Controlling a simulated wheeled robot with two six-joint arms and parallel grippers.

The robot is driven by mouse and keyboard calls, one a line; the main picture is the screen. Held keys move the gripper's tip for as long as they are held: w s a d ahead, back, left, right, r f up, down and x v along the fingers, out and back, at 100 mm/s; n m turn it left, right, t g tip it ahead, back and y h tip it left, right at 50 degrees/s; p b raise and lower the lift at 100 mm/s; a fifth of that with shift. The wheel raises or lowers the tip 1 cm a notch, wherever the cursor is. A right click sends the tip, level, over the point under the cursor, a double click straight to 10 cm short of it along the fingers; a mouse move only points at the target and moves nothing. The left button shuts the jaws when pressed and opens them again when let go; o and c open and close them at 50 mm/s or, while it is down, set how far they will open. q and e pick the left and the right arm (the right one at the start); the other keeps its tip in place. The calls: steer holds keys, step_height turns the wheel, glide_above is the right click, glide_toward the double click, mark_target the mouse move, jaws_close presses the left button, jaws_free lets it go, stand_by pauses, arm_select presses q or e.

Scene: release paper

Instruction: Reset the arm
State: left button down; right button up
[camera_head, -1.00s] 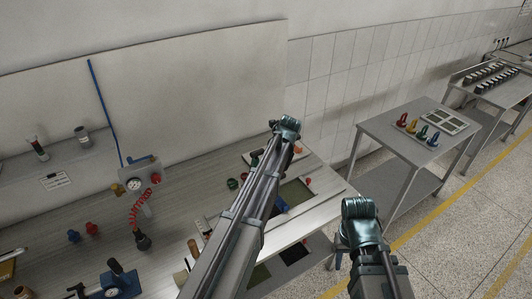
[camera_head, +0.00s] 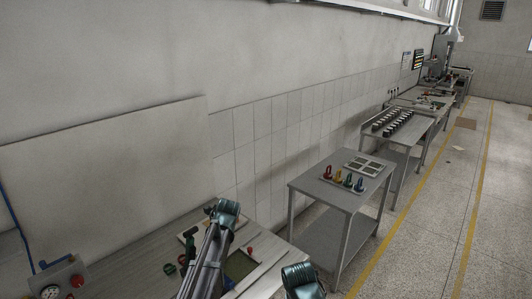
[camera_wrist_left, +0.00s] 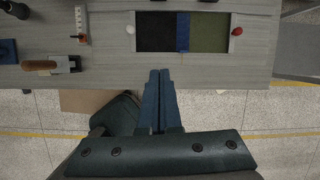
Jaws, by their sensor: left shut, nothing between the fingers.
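My left arm (camera_head: 210,245) reaches up from the bottom over the right end of the workbench in the head view, its teal joint at the top. My left gripper (camera_wrist_left: 160,72) shows in the left wrist view. Its two dark blue fingers lie together, shut and empty, over the bench's front edge. Only a teal joint of my right arm (camera_head: 301,281) shows at the bottom of the head view, over the aisle beside the bench. My right gripper is out of sight.
The workbench (camera_wrist_left: 180,73) carries a black and green panel with a blue strip (camera_wrist_left: 183,32), a red knob (camera_wrist_left: 237,31) and a wooden-handled tool (camera_wrist_left: 45,65). A grey side table (camera_head: 312,188) holds coloured clamp-like pieces and a plate. Floor (camera_head: 440,240) is open at right.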

arm_select(q)
steer(key=s+d+f+n+g+b, duration=0.1)
steer(key=s+d+f+n+b, duration=0.4)
steer(key=s+f+n+b, duration=0.2)
steer(key=s+d+f+n+h+b, duration=0.1)
steer(key=s+d+f+n+b, duration=0.5)
steer(key=s, duration=0.5)
steer(key=s+d+f+n+g+h+b, duration=0.1)
steer(key=s+d+f+n+b, duration=0.4)
steer(key=s+f+n+b, duration=0.2)
step_height(320, 180, down, 4)
steer(key=shift+s+d+r+n+g+b, duration=0.15)
steer(key=shift+s+d+n+g+b, duration=0.25)
steer(key=shift+s, duration=0.75)
steer(key=shift+a, duration=0.15)
